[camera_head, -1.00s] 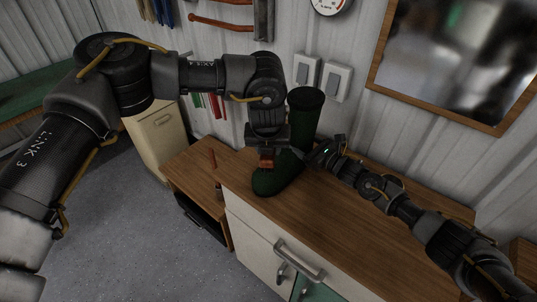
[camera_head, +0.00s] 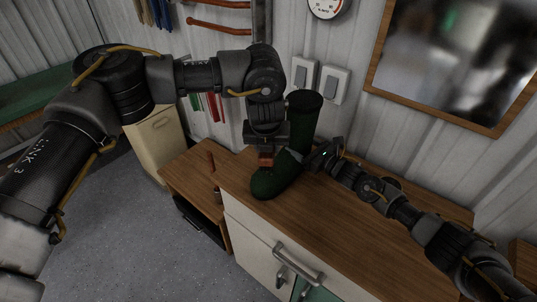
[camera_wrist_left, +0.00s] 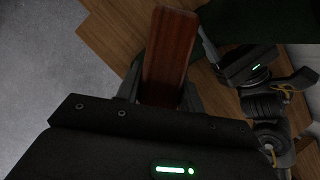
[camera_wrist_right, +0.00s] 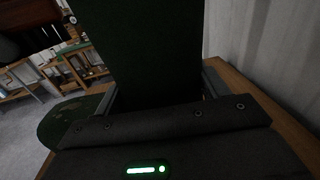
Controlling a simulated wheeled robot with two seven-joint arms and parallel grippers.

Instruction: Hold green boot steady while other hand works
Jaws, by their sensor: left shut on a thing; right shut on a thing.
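The dark green boot (camera_head: 303,122) stands upright on the wooden cabinet top, its toe pointing to the lower left in the head view. My right gripper (camera_head: 318,156) is shut on the boot from the right; the boot's shaft (camera_wrist_right: 155,50) fills the space between its fingers in the right wrist view. My left gripper (camera_head: 265,152) is above and in front of the boot's foot. It is shut on a reddish-brown wooden piece (camera_wrist_left: 168,55), whose end shows small in the head view (camera_head: 266,160). I cannot tell whether this piece touches the boot.
The wooden cabinet top (camera_head: 340,220) is clear to the front and right of the boot. A lower wooden shelf unit (camera_head: 196,172) stands to the left. A corrugated wall with white switches (camera_head: 334,84) and a framed panel (camera_head: 450,60) rises close behind.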

